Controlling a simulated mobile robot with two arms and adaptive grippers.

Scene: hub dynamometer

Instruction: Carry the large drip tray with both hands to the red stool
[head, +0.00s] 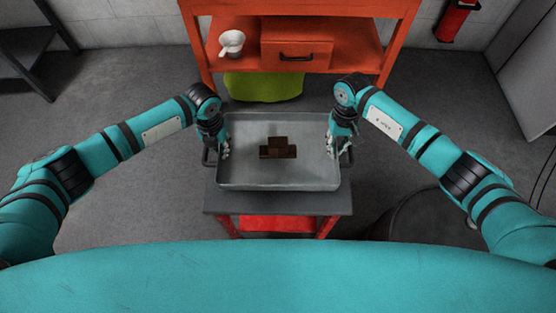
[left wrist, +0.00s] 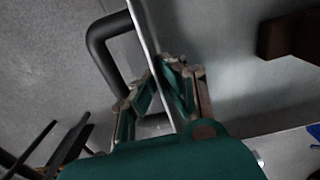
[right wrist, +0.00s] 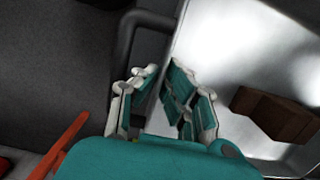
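The large drip tray (head: 240,178) is a shallow grey metal tray with dark side handles. In the head view it sits level at or just over a small stool (head: 339,203) with a dark top and red legs; I cannot tell whether they touch. My left gripper (head: 223,152) is at the tray's left end, and its fingers straddle the wall beside the handle (left wrist: 97,42) in the left wrist view. My right gripper (head: 333,150) is likewise at the right end, beside the other handle (right wrist: 122,42). Finger contact is unclear in both wrist views.
Dark brown blocks (head: 279,151) lie in the tray. Behind it stands an orange workbench (head: 345,45) with a white mug (head: 231,43) and a drawer (head: 296,52). A green object (head: 264,87) is below the bench. A dark round object (head: 412,216) is at the right; floor at the left is clear.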

